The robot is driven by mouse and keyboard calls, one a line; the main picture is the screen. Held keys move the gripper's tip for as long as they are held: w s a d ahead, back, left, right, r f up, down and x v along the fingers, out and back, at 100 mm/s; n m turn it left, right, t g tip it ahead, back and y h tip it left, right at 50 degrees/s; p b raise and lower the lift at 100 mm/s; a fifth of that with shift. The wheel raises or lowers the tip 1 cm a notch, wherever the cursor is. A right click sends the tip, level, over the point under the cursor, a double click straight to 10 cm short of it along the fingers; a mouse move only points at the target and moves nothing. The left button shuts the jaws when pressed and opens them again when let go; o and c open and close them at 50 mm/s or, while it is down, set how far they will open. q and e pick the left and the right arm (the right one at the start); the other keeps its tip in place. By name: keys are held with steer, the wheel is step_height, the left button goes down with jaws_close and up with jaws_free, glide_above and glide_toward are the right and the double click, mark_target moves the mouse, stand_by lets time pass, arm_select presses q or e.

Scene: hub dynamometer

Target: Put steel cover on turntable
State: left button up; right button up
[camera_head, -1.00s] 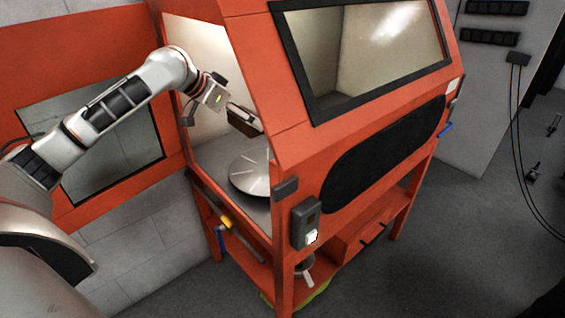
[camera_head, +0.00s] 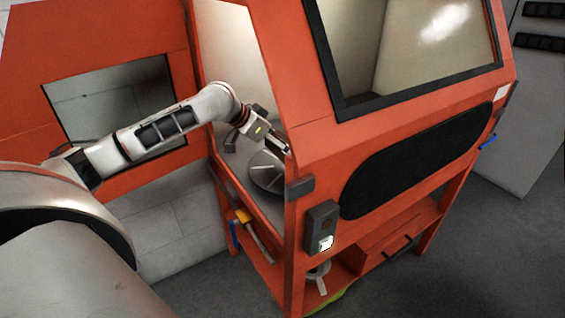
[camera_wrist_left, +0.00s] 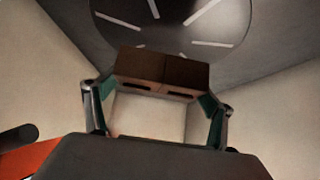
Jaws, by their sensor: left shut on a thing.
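My left gripper (camera_head: 278,145) reaches through the side opening of the orange cabinet, above the turntable. In the left wrist view my left gripper (camera_wrist_left: 160,88) is shut on a dark brown box-like block (camera_wrist_left: 138,66) with a centre seam and two dark slots. I cannot tell whether this block is the steel cover. The turntable (camera_head: 265,178) is a grey round disc inside the cabinet, partly hidden by my gripper and the cabinet's corner post. In the left wrist view the turntable (camera_wrist_left: 176,32), with pale radial strips, lies beyond the block, apparently apart from it. My right gripper is not in view.
The orange cabinet (camera_head: 300,110) has a corner post close right of my gripper. Its front has a window (camera_head: 410,50) and a black oval panel (camera_head: 415,160). A control box (camera_head: 321,222) hangs on the corner. An orange panel with a dark window (camera_head: 110,95) stands left.

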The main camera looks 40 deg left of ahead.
mark_target(281, 168)
arm_select(q)
step_height(281, 168, down, 2)
steer(key=shift+f, duration=0.1)
step_height(281, 168, down, 4)
steer(key=shift+f+b, duration=0.1)
steer(key=shift+b, duration=0.5)
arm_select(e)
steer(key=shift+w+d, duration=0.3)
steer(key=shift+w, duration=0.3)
arm_select(q)
steer(key=o, duration=1.4)
steer(key=shift+o, duration=0.2)
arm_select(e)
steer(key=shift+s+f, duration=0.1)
arm_select(q)
steer(key=shift+s, duration=0.1)
steer(key=p+v, duration=0.2)
steer(key=v, duration=0.9)
steer(key=shift+s+r, duration=0.25)
steer(key=shift+r, duration=0.1)
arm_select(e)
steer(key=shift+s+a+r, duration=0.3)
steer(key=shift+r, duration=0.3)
